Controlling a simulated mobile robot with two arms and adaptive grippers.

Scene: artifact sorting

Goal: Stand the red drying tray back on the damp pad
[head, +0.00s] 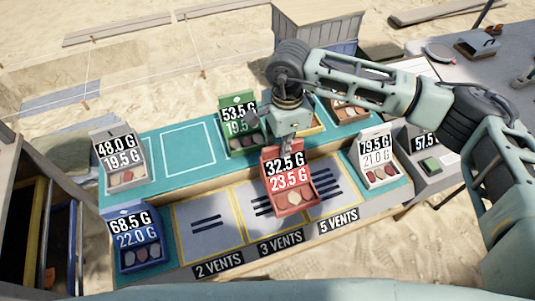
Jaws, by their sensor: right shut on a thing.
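My right gripper (287,147) points down and is shut on the red tray's back edge. The tray is upright in front of the back ledge, over the middle and right grey vent areas; I cannot tell if it touches the surface. A teal pad (152,140) covers the back ledge and bears an empty white-outlined square (188,148); I cannot tell if this is the damp pad. My left gripper is out of view.
A grey tray (138,175) and blue tray (141,257) stand at left. A green tray (242,147) and an orange tray (350,112) stand at the back, a white tray (381,174) at right. The 2 VENTS area (207,239) is bare.

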